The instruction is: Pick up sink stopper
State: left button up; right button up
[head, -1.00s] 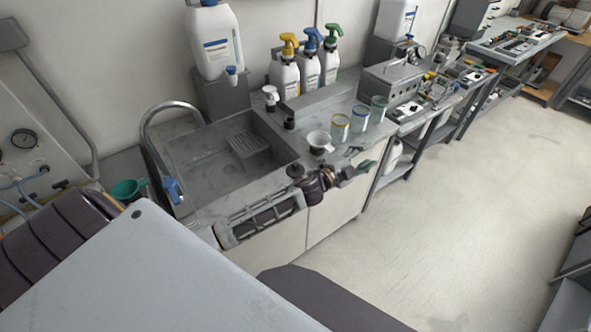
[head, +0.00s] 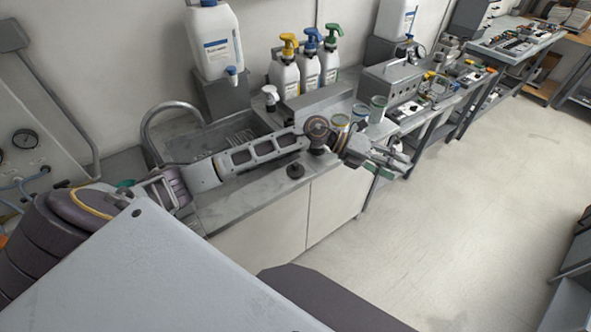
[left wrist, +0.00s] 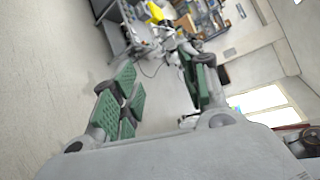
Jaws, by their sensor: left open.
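The sink stopper (head: 295,171), small and black with a knob, stands on the counter near its front edge, right of the sink (head: 190,142). My left arm crosses the picture above it, and my left gripper (head: 396,160) is up and to the right of the stopper, well apart from it. In the left wrist view the green-padded fingers (left wrist: 160,95) are spread, with nothing between them and no stopper in sight. My right gripper is not in view.
Spray bottles (head: 310,68) and a large white canister (head: 213,42) stand at the back. Jars (head: 377,108) stand right of the sink, partly behind my arm. A curved faucet (head: 150,118) is at the left. The floor (head: 470,220) at the right is clear.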

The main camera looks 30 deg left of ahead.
pick_arm(q)
jog(key=s+a+f+m+g+y, duration=0.1)
jog(key=a+f+m+g+y, duration=0.1)
jog(key=a+f+m+y, duration=0.3)
notch_tip(320, 180, up, 4)
jog(key=n+g+y, duration=0.1)
jog(key=n+y, duration=0.1)
jog(key=y, duration=0.8)
send_over(296, 164)
jog(key=shift+w+a+r, duration=0.1)
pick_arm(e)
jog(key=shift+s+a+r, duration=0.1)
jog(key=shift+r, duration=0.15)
pick_arm(q)
jog(key=shift+p, duration=0.3)
jog(key=shift+f+p, duration=0.5)
jog(key=shift+f, duration=3.8)
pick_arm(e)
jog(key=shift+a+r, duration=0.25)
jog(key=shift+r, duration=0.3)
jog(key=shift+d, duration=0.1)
